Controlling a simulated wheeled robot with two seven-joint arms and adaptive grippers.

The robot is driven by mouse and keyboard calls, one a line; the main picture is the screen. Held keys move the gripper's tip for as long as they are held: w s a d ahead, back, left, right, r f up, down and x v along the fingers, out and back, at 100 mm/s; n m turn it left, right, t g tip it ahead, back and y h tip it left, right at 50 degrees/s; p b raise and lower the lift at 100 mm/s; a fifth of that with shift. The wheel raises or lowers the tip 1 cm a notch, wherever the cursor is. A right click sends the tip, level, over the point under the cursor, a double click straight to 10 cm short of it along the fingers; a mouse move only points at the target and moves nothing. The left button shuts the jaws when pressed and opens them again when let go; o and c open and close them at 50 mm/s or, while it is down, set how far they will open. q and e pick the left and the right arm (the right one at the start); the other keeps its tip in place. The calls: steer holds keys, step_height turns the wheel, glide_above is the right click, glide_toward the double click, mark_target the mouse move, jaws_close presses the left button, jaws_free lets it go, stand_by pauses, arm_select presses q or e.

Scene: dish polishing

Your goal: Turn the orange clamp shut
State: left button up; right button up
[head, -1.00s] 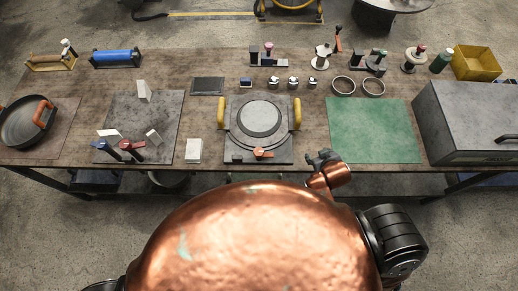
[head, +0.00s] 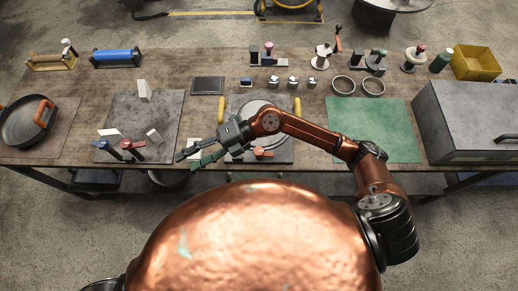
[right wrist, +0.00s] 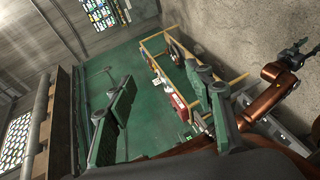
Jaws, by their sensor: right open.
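The orange clamp (head: 262,153) sits at the front edge of the dark square fixture (head: 278,157), which has a round dish in its middle. My right gripper (head: 186,161) is left of the clamp, apart from it, with its fingers spread and empty, pointing left above the table. My right forearm and wrist cover part of the dish and of the fixture's left side. In the right wrist view the two fingers (right wrist: 160,108) are wide apart with nothing between them. My left gripper is not visible in the head view; a small copper arm at the right wrist view's edge has unclear jaws.
Yellow handles (head: 297,110) flank the fixture. The green mat (head: 372,140) to the right is clear.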

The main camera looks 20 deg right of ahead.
steer(key=d+f+n+h, duration=0.1)
steer(key=d+f+h, duration=0.3)
steer(key=f, duration=0.3)
steer(key=m+t+h, duration=0.1)
steer(key=t+h, duration=0.1)
steer(key=h, duration=0.8)
glide_above(259, 151)
steer(key=f, duration=0.8)
steer(key=shift+s+a, duration=0.1)
steer(key=shift+a, duration=0.15)
steer(key=shift+d+f, duration=0.2)
steer(key=shift+d, duration=0.05)
steer(key=shift+f+p, duration=0.95)
steer(key=shift+f, duration=2.65)
steer(key=shift+c, duration=0.5)
steer(key=c, duration=1.1)
steer(key=shift+o, duration=0.2)
